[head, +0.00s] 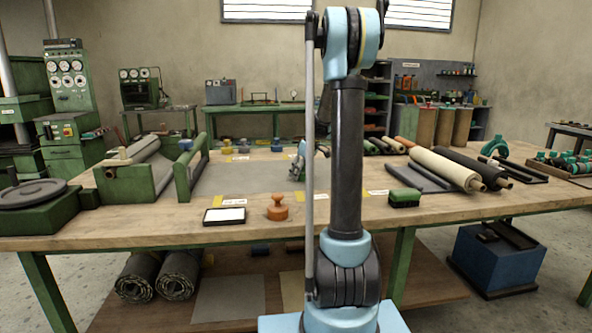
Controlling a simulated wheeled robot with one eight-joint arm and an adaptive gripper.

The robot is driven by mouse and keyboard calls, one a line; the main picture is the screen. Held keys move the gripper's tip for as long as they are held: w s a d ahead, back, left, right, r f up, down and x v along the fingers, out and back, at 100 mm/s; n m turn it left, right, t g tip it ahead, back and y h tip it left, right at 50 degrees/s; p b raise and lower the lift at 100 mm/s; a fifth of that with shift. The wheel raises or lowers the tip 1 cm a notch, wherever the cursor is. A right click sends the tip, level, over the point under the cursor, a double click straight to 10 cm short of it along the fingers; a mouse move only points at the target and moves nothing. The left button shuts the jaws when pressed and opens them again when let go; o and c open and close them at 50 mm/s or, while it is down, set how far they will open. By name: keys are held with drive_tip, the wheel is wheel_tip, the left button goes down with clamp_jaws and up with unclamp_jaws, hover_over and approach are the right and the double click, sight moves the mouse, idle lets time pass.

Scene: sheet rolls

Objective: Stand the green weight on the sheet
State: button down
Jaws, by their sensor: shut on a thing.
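The grey sheet (240,177) lies flat on the workbench, coming from the roll stand at the left. My gripper (297,172) is at the right part of the sheet, low over it, partly behind my own arm. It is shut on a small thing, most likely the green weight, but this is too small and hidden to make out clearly. I cannot tell whether that thing touches the sheet. No other knobbed green weight shows on the bench.
An orange weight (277,208) and a white-topped pad (224,216) stand at the front edge. A yellow weight (228,146) and a blue-grey weight (277,146) stand behind the sheet. A green block with a dark base (404,197) and rolls (447,168) lie at the right.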

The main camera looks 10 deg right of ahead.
sight(309, 173)
drive_tip(key=c, duration=0.6)
unclamp_jaws()
drive_tip(key=v, duration=1.2)
